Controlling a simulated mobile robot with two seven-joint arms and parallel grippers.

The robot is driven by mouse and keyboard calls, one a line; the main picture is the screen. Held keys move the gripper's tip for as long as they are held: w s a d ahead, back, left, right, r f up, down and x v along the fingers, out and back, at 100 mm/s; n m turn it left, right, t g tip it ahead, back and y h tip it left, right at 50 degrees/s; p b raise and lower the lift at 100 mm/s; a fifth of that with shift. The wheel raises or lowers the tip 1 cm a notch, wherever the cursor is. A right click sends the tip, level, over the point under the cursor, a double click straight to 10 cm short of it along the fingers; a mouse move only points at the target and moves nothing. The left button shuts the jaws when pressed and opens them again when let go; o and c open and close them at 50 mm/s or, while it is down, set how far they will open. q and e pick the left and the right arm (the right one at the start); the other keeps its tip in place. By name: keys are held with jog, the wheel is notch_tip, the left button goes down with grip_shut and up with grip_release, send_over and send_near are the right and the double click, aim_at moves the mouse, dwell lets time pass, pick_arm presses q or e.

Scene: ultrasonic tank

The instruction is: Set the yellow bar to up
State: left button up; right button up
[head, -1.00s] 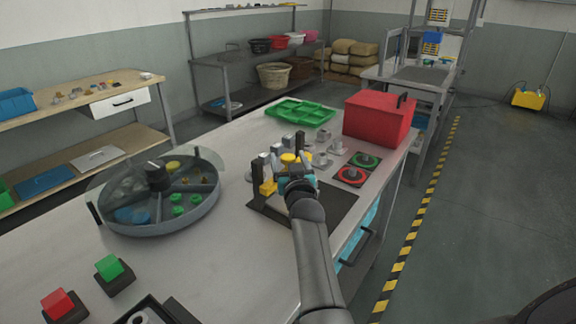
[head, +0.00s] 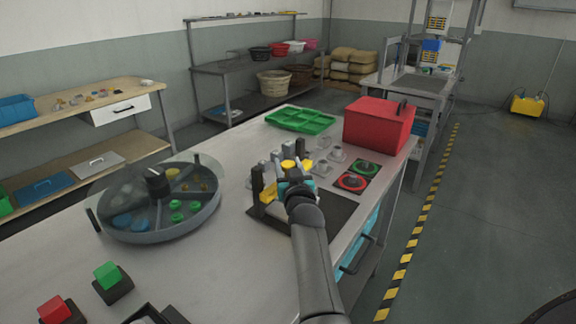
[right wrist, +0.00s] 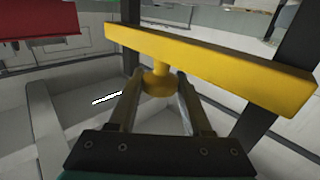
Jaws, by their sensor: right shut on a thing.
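The yellow bar (right wrist: 215,66) crosses the right wrist view on a slant, in front of dark upright posts. A short stem with a round yellow knob (right wrist: 158,84) sticks out from it toward me. My right gripper (right wrist: 159,88) has its fingers on both sides of this knob and is shut on it. In the head view my right gripper (head: 296,186) is at the dark-based stand (head: 337,212) on the bench and hides much of the bar. Yellow parts show just above the gripper. My left gripper is not in view.
A round divided tray (head: 160,230) stands left of the stand. A red box (head: 378,126), green tray (head: 301,119) and red and green round pieces (head: 352,181) lie beyond. Green (head: 107,275) and red (head: 54,309) buttons are at the near left. Bench between is clear.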

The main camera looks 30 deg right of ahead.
aim_at(288, 163)
grip_shut()
dwell(0.7)
notch_tip(288, 163, up, 5)
jog(key=p, duration=0.5)
jog(key=shift+r, duration=0.2)
jog(key=shift+d, duration=0.1)
jog(key=o, duration=0.7)
grip_release()
jog(key=shift+r, duration=0.1)
jog(key=o, duration=0.4)
jog(key=shift+f, duration=0.3)
